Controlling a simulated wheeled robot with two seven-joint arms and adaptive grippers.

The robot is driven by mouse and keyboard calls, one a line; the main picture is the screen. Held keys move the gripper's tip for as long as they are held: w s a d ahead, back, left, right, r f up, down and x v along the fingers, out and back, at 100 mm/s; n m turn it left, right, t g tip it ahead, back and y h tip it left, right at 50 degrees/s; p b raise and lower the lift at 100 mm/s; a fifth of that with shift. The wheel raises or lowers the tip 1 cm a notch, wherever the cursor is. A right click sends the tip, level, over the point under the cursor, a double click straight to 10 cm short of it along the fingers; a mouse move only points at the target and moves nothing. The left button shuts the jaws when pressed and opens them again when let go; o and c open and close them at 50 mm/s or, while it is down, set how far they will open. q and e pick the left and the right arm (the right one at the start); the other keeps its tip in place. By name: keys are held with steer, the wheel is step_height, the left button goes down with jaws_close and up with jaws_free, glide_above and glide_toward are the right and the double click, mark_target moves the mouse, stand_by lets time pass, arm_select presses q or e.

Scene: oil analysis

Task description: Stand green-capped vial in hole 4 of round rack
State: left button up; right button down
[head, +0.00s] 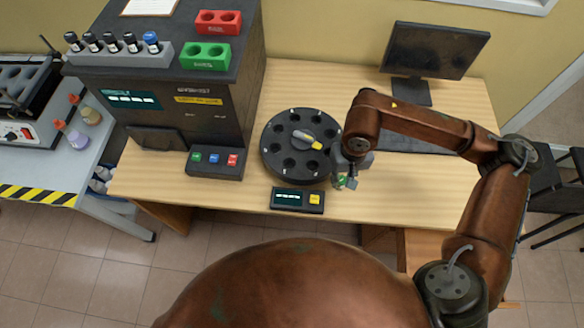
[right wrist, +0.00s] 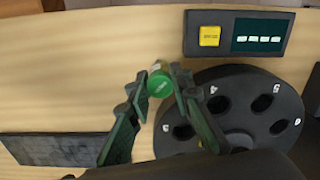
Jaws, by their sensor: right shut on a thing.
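The green-capped vial (right wrist: 160,82) is between the fingertips of my right gripper (right wrist: 158,88), which is shut on it; in the right wrist view its green cap faces the camera. In the head view my right gripper (head: 346,182) is just right of the round rack's near right edge, and only a bit of green shows there. The black round rack (head: 270,153) lies on the wooden table with a ring of holes and a grey and yellow piece at its centre. It also shows in the right wrist view (right wrist: 240,88). My left gripper is not in view.
A small display box with a yellow button (head: 315,198) lies in front of the rack. A dark analyser (head: 215,110) stands left, with red and green holders and a vial row on top. A monitor (head: 432,50) and keyboard (head: 400,140) are at right.

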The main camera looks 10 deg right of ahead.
steer(key=s+a+r+m+p, duration=0.5)
steer(key=a+r+m+p, duration=0.55)
steer(key=p, duration=0.75)
steer(key=shift+n, duration=0.55)
steer(key=w+d+f, duration=0.1)
steer(key=w+f, duration=0.1)
steer(key=w, duration=0.2)
steer(key=w+d+f+p, duration=0.1)
steer(key=w+f, duration=0.2)
steer(key=w, duration=0.1)
steer(key=w+d+f+p, duration=0.1)
steer(key=w+f, duration=0.1)
steer(key=w, duration=0.3)
steer(key=shift+d+f, duration=0.3)
steer(key=shift+f, duration=0.1)
step_height(320, 180, down, 3)
steer(key=shift+r+p, duration=0.1)
steer(key=shift+p, duration=0.3)
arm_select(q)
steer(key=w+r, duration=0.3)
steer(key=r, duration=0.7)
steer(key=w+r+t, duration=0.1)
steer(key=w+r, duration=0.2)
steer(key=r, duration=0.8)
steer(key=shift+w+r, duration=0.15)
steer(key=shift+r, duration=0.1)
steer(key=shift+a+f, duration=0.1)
